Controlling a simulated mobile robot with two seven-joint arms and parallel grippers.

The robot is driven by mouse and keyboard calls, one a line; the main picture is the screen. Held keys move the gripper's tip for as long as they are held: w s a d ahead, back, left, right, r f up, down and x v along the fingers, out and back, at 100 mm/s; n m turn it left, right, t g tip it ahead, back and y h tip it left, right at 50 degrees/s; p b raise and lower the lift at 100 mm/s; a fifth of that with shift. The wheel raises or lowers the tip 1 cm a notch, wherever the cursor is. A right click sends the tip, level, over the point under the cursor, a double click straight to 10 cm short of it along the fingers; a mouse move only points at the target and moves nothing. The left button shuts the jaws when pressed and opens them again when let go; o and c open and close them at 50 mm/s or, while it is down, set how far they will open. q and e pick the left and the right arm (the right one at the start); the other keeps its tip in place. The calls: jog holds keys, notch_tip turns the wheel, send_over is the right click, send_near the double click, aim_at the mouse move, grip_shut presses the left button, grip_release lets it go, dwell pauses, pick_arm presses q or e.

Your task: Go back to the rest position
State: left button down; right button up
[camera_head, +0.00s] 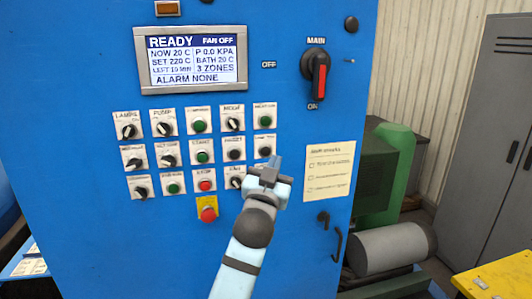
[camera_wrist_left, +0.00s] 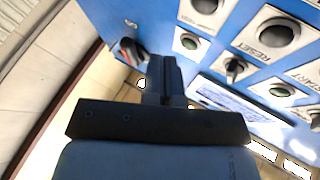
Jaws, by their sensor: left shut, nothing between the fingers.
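My left gripper (camera_head: 272,166) is shut and empty, in front of the blue control panel (camera_head: 80,240) near the right end of the button rows. It partly covers the lower right of the rows; I cannot tell whether it touches the panel. In the left wrist view the closed fingers (camera_wrist_left: 164,65) point toward the panel, with a RESET button (camera_wrist_left: 278,33) to their right. My right gripper is in neither view.
The panel's screen (camera_head: 190,58) reads READY, FAN OFF. A red MAIN switch (camera_head: 319,75) and a red mushroom button (camera_head: 208,214) stick out. Black hooks (camera_head: 336,243) are right of my arm. Farther right stand a green machine (camera_head: 400,160), a grey cabinet (camera_head: 487,150) and a yellow surface (camera_head: 500,275).

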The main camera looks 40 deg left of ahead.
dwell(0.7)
pick_arm(q)
jog(key=s+d+f+m+g+h, duration=0.1)
jog(key=d+f+m+h, duration=0.15)
jog(key=f, duration=0.55)
jog(key=d+f+m+g+h, duration=0.1)
jog(key=d+f+g+h, duration=0.15)
jog(key=f, duration=0.65)
jog(key=s+d+f+g+h, duration=0.2)
jog(key=s+d+f, duration=0.3)
jog(key=s+f, duration=0.7)
jog(key=s+d+f+m+g+h+p, duration=0.1)
jog(key=s+d+f+g+h, duration=0.2)
jog(key=s+f, duration=0.9)
notch_tip(320, 180, down, 6)
jog(key=shift+s+d+f+g+h, duration=0.15)
jog(key=shift+s+d+g+h, duration=0.15)
jog(key=shift+d+g, duration=0.8)
jog(key=shift+d, duration=0.1)
